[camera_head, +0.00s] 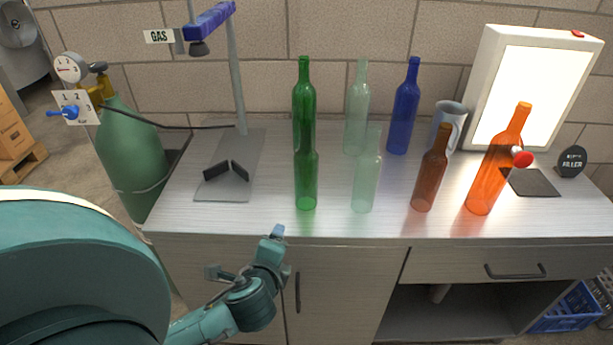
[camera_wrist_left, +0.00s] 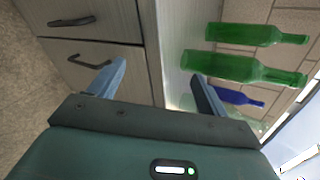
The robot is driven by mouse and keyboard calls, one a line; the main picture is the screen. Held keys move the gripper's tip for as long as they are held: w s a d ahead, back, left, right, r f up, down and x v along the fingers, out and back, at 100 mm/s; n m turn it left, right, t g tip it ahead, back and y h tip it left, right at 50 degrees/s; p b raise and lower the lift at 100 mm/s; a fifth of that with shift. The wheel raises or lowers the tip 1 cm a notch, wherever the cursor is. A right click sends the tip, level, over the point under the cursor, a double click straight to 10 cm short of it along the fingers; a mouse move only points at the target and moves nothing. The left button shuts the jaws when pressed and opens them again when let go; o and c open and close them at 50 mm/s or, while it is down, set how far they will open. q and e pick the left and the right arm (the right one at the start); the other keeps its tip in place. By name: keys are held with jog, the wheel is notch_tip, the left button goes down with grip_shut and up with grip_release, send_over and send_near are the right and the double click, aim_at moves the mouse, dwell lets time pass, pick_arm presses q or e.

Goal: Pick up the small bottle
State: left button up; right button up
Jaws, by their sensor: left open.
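Several bottles stand upright on the grey counter (camera_head: 250,222). In front are a green bottle (camera_head: 306,185), a clear pale bottle (camera_head: 367,185), a brown bottle (camera_head: 429,180) and a taller orange bottle (camera_head: 490,175). Behind are another green bottle (camera_head: 303,100), a clear bottle (camera_head: 355,115) and a blue bottle (camera_head: 403,110). Brown and clear look among the shorter ones; I cannot tell which is the small bottle. My left gripper (camera_head: 277,234) is before the counter's front edge, left of the front green bottle. Its fingers are apart and empty in the wrist view (camera_wrist_left: 155,85).
A stand with a black V-shaped block (camera_head: 226,170) and a green gas cylinder (camera_head: 130,150) are left. The counter's front left is clear.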

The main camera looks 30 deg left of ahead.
aim_at(301, 178)
pick_arm(q)
jog(key=w+a+r+m+t, duration=0.1)
jog(key=w+r+m+t, duration=0.1)
jog(key=w+m, duration=0.3)
jog(key=w+a+r+m+t+h, duration=0.1)
jog(key=w+r+m+t, duration=0.1)
jog(key=w+m, duration=0.3)
jog(key=w+a+r+m+t, duration=0.1)
jog(key=w+r+m+t, duration=0.1)
jog(key=w+m, duration=0.3)
jog(key=shift+w+a+m+t+h, duration=0.1)
jog(key=shift+a+m+t+h, duration=0.2)
jog(key=shift+m, duration=0.45)
jog(key=shift+w+a+m+t+h, duration=0.1)
jog(key=shift+m+t, duration=0.3)
jog(key=shift+m, duration=0.35)
jog(key=shift+d+x, duration=0.2)
jog(key=shift+x, duration=2.8)
jog(key=shift+f, duration=0.15)
jog(key=c, duration=1.3)
